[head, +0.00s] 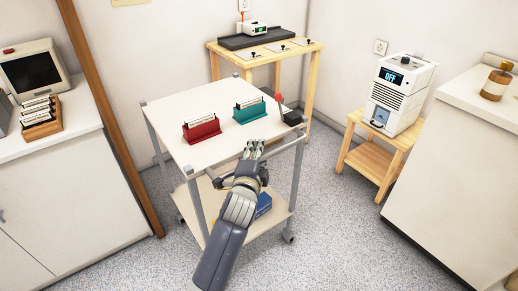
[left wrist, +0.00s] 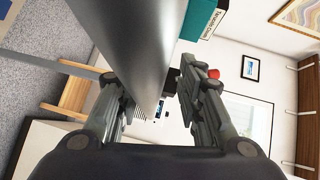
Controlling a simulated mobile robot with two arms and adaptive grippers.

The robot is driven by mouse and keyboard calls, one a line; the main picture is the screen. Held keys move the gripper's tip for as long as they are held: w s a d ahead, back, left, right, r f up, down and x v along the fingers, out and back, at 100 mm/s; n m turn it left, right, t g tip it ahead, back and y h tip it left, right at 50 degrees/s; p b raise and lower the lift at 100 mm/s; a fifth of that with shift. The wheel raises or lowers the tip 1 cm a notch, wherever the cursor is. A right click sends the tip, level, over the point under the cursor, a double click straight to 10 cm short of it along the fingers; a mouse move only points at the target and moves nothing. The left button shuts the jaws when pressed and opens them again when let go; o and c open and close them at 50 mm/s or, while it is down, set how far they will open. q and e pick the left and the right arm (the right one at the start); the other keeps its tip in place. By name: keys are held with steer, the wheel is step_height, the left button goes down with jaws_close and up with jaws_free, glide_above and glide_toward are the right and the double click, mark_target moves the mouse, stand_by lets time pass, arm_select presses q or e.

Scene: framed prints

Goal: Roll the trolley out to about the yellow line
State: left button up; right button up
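The trolley (head: 165,106) has a white top, grey legs, a lower shelf (head: 262,224) and castors. It stands in front of a wooden bench. Its grey handle bar (head: 290,142) runs along the near right side. My left gripper (head: 254,150) is at this bar. In the left wrist view the grey bar (left wrist: 140,40) passes between the two fingers of my left gripper (left wrist: 155,95). The fingers look apart, with a narrow gap beside the bar on the right. My right gripper is not in view. I see no yellow line on the floor.
A red rack (head: 202,130), a teal rack (head: 249,112) and a black holder (head: 292,118) stand on the trolley top. A blue item (head: 263,204) lies on the lower shelf. Cabinets (head: 75,190) (head: 455,170) flank the floor, with a wooden stool (head: 368,160) at right. Grey floor (head: 335,240) is clear at front right.

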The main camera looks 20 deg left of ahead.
arm_select(q)
steer(key=w, duration=0.3)
steer(key=shift+w+a+f, duration=0.25)
steer(key=shift+w, duration=0.05)
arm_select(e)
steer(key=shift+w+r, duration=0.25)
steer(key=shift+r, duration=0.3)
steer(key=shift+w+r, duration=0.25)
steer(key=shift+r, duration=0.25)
arm_select(q)
steer(key=shift+c, duration=0.6)
